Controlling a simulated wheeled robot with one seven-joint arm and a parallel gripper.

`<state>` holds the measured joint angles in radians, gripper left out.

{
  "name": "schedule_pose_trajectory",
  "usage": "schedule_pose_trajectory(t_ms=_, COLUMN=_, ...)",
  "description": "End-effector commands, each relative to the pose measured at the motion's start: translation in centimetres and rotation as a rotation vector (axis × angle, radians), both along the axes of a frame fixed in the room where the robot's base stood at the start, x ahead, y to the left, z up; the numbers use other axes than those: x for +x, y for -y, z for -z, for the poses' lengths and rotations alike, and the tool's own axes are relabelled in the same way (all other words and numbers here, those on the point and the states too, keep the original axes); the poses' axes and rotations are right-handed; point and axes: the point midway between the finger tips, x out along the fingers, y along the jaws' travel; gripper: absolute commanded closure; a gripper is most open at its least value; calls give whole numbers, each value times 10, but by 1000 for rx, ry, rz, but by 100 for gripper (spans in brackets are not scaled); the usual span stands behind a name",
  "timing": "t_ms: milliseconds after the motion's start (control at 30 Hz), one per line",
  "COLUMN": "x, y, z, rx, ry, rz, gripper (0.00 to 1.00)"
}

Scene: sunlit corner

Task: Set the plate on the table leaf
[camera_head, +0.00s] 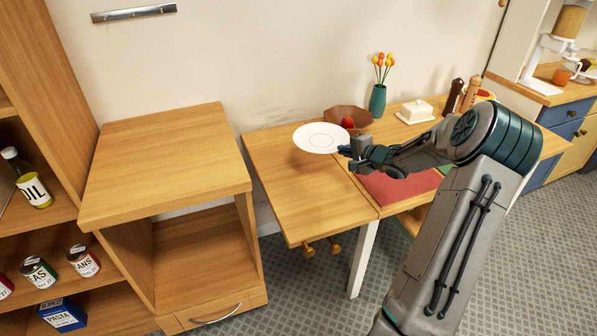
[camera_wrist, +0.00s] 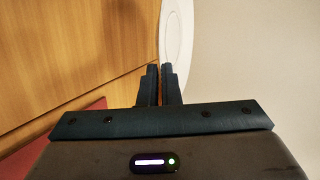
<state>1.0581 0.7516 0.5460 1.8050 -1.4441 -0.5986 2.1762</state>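The white plate (camera_head: 321,138) is held level by its near right rim, over the far part of the wooden table leaf (camera_head: 308,205). My gripper (camera_head: 346,152) is closed on that rim. In the wrist view the plate (camera_wrist: 177,35) reaches up from between my narrow-set fingertips (camera_wrist: 161,70). The plate looks a little above the leaf; the exact gap cannot be told. The leaf is raised flat at the left end of the table, and its top is bare.
A brown bowl (camera_head: 352,116) with a red fruit stands close behind the plate. A teal vase (camera_head: 377,100), a butter dish (camera_head: 415,111) and a red mat (camera_head: 400,189) are on the main table. A wooden cabinet (camera_head: 165,165) stands left of the leaf, across a gap.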

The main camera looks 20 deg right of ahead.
Motion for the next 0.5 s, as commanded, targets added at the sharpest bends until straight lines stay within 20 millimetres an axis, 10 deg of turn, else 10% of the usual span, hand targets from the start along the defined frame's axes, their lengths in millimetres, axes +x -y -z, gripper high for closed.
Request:
schedule_pose_trajectory(t_ms=167, x=-13, y=12, z=18, rx=2, ry=5, rz=-20, gripper=100)
schedule_pose_trajectory(t_ms=500, x=-68, y=-27, z=61, rx=3, ry=1, rz=-20, gripper=100)
